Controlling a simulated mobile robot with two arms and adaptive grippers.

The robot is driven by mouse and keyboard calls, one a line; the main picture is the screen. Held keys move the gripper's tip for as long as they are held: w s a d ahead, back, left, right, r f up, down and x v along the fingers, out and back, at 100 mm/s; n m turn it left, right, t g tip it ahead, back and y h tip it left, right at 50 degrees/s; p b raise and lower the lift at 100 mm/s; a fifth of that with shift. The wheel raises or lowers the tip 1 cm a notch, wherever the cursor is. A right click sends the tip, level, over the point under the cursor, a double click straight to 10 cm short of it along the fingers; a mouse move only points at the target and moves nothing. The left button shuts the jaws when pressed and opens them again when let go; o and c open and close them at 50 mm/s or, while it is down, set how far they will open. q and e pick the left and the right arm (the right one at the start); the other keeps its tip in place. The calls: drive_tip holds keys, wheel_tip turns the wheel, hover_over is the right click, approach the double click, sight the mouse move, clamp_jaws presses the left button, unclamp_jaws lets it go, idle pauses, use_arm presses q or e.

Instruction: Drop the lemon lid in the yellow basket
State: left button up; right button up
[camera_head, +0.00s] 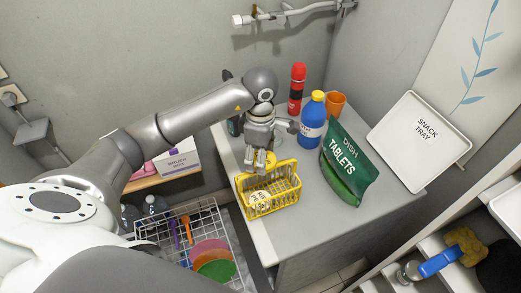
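The yellow basket (283,193) stands on the grey counter near its front left edge, with a white printed label on its front. My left gripper (260,168) points down over the basket's back left part, with its fingertips at about rim height. A small patch of yellow shows by the fingers. I cannot tell whether it is the lemon lid or part of the basket. I cannot make out the lid for certain. The finger gap is too small to judge. My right gripper is not in view.
Right of the basket are a green dish tablets bag (347,165), a blue bottle (312,125), a red canister (297,90), an orange cup (335,103) and a white snack tray (418,140). A wire rack (218,225) with colored dishes sits lower left. The counter's front right is clear.

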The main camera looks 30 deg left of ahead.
use_arm(q)
drive_tip(key=shift+f, duration=0.4)
drive_tip(key=o, duration=0.8)
drive_tip(key=shift+o, duration=0.2)
drive_tip(key=shift+r, duration=0.15)
wheel_tip(320, 180, up, 12)
drive_tip(key=shift+s+f, duration=0.1)
drive_tip(key=shift+f, duration=0.1)
